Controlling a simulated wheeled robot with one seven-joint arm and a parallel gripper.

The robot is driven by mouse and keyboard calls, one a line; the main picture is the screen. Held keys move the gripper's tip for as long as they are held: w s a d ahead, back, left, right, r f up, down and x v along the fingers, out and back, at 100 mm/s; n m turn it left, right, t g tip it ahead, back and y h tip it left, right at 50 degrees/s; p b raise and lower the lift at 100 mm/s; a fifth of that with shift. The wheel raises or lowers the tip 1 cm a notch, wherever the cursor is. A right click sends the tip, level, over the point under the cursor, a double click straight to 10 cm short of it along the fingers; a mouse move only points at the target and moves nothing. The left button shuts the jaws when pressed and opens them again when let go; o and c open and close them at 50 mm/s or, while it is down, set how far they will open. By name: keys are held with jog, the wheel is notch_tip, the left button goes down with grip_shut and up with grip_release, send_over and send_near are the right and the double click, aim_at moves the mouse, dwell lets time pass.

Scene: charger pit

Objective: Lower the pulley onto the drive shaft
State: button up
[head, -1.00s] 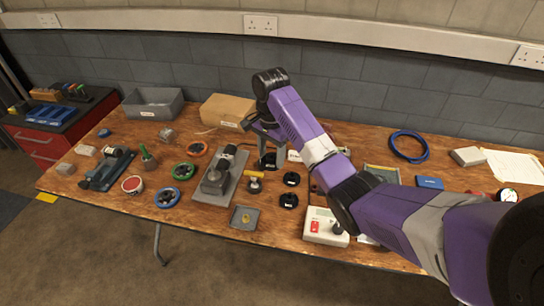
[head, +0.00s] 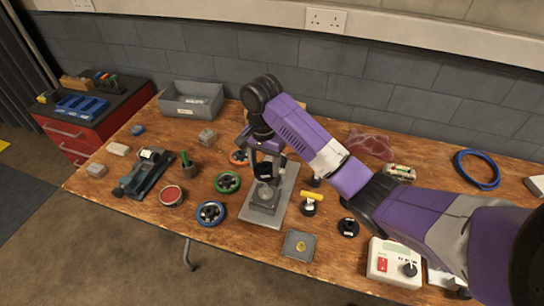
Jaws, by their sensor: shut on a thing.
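My gripper (head: 265,158) is shut on a small black pulley (head: 264,171). It holds the pulley over the grey drive unit (head: 264,200), which stands on a grey base plate (head: 285,197) near the middle of the bench. The pulley is just above the unit's round top, where the drive shaft would be. The shaft itself is hidden or too small to make out, so I cannot tell whether the pulley touches it. My gripper and arm hide the back of the drive unit.
Blue (head: 210,213), green (head: 227,182) and orange (head: 238,157) pulleys lie to the left. A small grey tray (head: 298,246) lies in front. A grey bin (head: 191,100) stands behind.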

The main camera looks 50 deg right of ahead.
jog(key=b, duration=0.5)
send_over(265, 185)
jog(key=shift+f, duration=2.25)
jog(key=shift+f+b, duration=1.15)
jog(key=shift+f, duration=1.65)
jog(key=shift+p, duration=0.55)
jog(key=shift+f, duration=0.15)
jog(key=o, duration=1.6)
jog(key=shift+f, duration=0.1)
jog(key=shift+c, duration=0.2)
jog(key=shift+r+p, duration=1.65)
jog(key=shift+r, duration=2.3)
